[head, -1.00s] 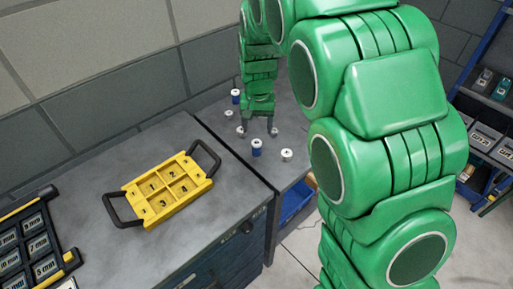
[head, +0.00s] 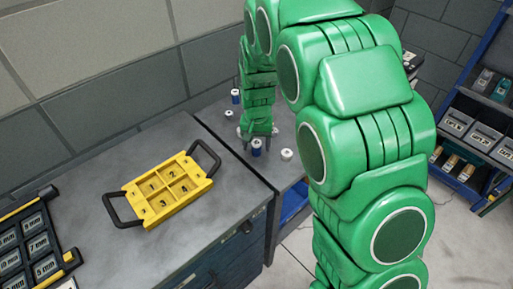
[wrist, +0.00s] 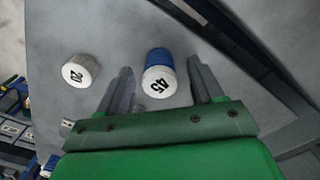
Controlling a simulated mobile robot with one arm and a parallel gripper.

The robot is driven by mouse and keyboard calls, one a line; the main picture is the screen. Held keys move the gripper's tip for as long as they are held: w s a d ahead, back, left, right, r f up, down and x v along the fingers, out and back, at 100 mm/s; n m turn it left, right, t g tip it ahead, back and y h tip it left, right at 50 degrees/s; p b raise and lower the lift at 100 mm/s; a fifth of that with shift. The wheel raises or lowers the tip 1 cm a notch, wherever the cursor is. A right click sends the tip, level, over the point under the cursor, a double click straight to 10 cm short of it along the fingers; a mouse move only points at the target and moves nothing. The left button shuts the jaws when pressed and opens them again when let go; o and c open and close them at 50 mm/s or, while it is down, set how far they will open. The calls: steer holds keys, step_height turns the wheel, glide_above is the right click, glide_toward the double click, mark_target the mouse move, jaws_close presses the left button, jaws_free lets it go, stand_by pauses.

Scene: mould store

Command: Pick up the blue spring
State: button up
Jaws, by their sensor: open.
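A blue spring (head: 256,146) with a white top stands on the grey bench. In the wrist view the blue spring (wrist: 159,58) shows its white end marked 45. My gripper (head: 257,135) is open above and around it in the head view. In the wrist view the fingers of my gripper (wrist: 160,68) lie on either side of the spring, with gaps visible on both sides. I cannot tell how far down the fingers reach. A second blue piece (head: 236,96) with a white top stands further back.
A white piece (head: 287,154) stands close right of the blue spring; the wrist view shows a white piece (wrist: 80,72) marked 20. Another small white piece (head: 229,114) stands behind. A yellow divided tray (head: 150,212) with black handles sits on the left bench. Shelves (head: 470,130) stand right.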

steer(key=c, duration=1.2)
steer(key=shift+o, duration=0.2)
steer(key=shift+r, duration=0.1)
